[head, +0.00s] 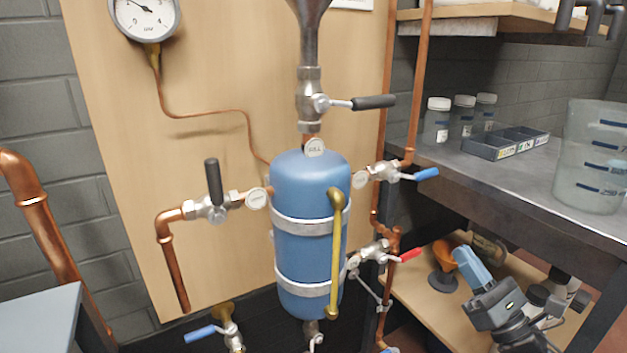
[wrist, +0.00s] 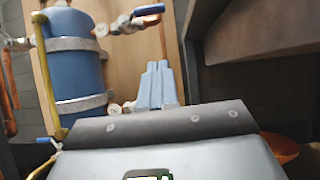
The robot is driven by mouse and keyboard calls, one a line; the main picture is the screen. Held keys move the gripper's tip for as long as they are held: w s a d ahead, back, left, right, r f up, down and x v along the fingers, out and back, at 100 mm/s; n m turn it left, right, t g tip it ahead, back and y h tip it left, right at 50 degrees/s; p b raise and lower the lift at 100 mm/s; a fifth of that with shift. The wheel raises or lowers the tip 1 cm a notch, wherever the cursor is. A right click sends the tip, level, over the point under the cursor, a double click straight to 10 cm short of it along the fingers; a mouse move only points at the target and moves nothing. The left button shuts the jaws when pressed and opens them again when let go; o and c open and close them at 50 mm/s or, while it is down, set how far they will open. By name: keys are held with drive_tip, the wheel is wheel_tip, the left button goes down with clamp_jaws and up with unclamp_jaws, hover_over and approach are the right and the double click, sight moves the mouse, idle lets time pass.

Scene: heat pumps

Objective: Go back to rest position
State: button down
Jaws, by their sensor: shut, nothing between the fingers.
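My gripper (head: 463,255) is at the lower right in the head view, in front of the lower shelf and right of the blue tank (head: 300,200). Its pale blue fingers are together with nothing between them. In the wrist view my gripper (wrist: 157,68) points toward the wooden panel, with the tank (wrist: 75,65) to its left. The fingers look apart from the tank, pipes and valves. A red-handled valve (head: 404,255) is a little left of the fingers in the head view.
Copper pipes and a blue-handled valve (head: 427,174) stand between tank and workbench. The grey bench top (head: 440,155) overhangs the lower shelf (head: 425,300). It bears a clear beaker (head: 592,160), lidded jars and a dark tray (head: 505,143). An orange funnel (head: 443,268) is by my fingers.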

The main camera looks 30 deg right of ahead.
drive_tip(key=s+a+f+m+g+h, duration=0.2)
drive_tip(key=s+a+m, duration=0.55)
drive_tip(key=m, duration=0.25)
drive_tip(key=s+a+f+m+g+h, duration=0.1)
drive_tip(key=s+a+f+m+h, duration=0.15)
drive_tip(key=s+a+m, duration=0.55)
drive_tip(key=s+a+r+m+g+y, duration=0.25)
drive_tip(key=s+a+m+g, duration=0.55)
drive_tip(key=s+m, duration=0.8)
wheel_tip(320, 180, up, 18)
drive_tip(key=w+a+m+t+p, duration=0.1)
drive_tip(key=w+m+p, duration=0.1)
drive_tip(key=p, duration=1.7)
drive_tip(key=shift+a+r+m+y, duration=0.15)
drive_tip(key=shift+r+m+y, duration=0.1)
drive_tip(key=shift+m+y, duration=0.15)
